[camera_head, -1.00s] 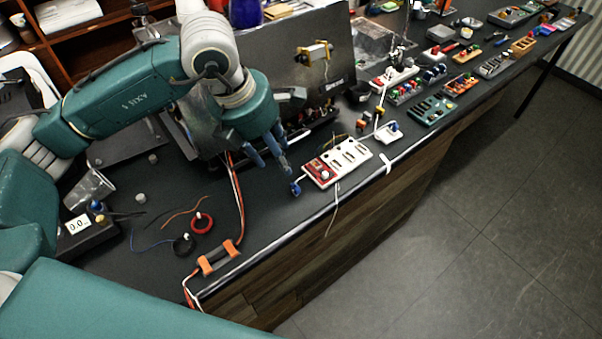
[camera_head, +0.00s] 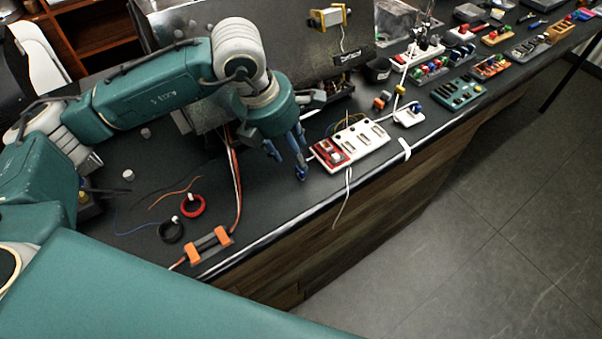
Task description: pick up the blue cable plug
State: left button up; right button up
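The blue cable plug (camera_head: 301,175) is small and lies on the dark bench near its front edge. It is just left of a white terminal strip (camera_head: 372,131) that has a red end block (camera_head: 328,153). My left gripper (camera_head: 287,164) points down, its two blue fingers apart. One fingertip is right at the plug in the picture and partly covers it. The other finger is to its left. I cannot tell whether the fingertip touches the plug. My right gripper is not in view.
The dark brewer housing (camera_head: 290,40) stands behind my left gripper. A red ring (camera_head: 193,206), a black ring (camera_head: 171,231) and an orange-ended connector (camera_head: 209,246) with wires lie left. Several small modules line the bench to the right. The bench's front edge is close.

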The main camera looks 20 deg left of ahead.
aim_at(299, 169)
pick_arm(q)
jog(key=shift+x, duration=1.05)
jog(key=shift+w+f+p, duration=0.1)
jog(key=shift+f+p, duration=0.2)
jog(key=p+x, duration=0.2)
jog(key=x, duration=0.2)
jog(key=shift+a+f+p, duration=0.15)
jog(key=shift+a+p, duration=0.05)
jog(key=shift+p, duration=0.1)
jog(key=shift+d+f, duration=0.1)
jog(key=shift+f, duration=0.4)
jog(key=shift+w, duration=0.1)
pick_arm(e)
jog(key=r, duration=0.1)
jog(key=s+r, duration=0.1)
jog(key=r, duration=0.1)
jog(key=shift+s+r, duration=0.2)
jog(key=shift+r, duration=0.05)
pick_arm(q)
grip_shut()
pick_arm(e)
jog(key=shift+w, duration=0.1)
